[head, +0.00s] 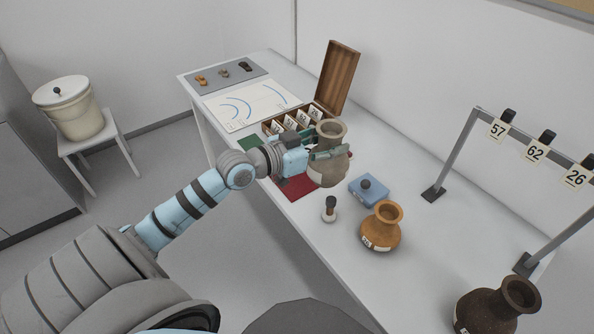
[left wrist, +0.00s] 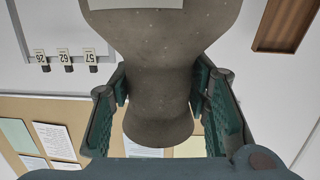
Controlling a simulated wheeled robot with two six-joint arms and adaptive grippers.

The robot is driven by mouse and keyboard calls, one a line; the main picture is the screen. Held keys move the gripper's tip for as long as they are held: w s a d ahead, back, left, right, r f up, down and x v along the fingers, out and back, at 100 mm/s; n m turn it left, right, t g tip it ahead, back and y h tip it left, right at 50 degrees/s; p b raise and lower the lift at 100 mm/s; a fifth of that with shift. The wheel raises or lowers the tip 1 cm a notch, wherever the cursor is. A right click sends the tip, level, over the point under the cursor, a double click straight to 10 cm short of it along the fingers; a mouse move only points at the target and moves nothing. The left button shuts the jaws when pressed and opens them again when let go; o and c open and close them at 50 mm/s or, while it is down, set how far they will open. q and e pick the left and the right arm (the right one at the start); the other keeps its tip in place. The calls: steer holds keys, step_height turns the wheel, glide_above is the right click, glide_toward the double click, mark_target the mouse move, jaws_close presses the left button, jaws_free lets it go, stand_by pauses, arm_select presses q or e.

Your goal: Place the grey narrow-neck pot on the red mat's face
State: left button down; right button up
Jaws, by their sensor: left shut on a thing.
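The grey narrow-neck pot (head: 328,170) is upright in the head view, with a pale label low on its side. My left gripper (head: 327,154) is shut on its neck; in the left wrist view the green finger pads lie on both sides of the neck (left wrist: 158,95). The red mat (head: 299,189) lies on the table, partly hidden behind the gripper and pot. The pot's base appears at the mat's right side; whether it touches the surface I cannot tell. My right gripper is not in view.
A blue block with a dark knob (head: 368,188), a small dark-topped stamp (head: 329,208) and an orange pot (head: 381,228) stand right of the mat. An open wooden box with number cards (head: 338,80) is behind. A rack with tags (head: 535,150) stands at right.

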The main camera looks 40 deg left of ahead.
arm_select(q)
steer(key=w+a+r+n+y, duration=0.3)
steer(key=a+r+n+y, duration=0.15)
steer(key=a+y, duration=0.2)
steer(key=w+a+r+n+y, duration=0.2)
steer(key=a+r+n+y, duration=0.25)
steer(key=a+y, duration=0.2)
step_height(320, 180, down, 21)
steer(key=g+b, duration=0.1)
steer(key=b, duration=0.5)
steer(key=shift+a+r+n+b, duration=0.2)
steer(key=shift+n+b, duration=0.1)
steer(key=shift+n, duration=0.1)
steer(key=c, duration=0.9)
jaws_free()
steer(key=shift+s, duration=0.1)
steer(key=p+v, duration=0.2)
steer(key=v, duration=1)
steer(key=shift+d, duration=0.1)
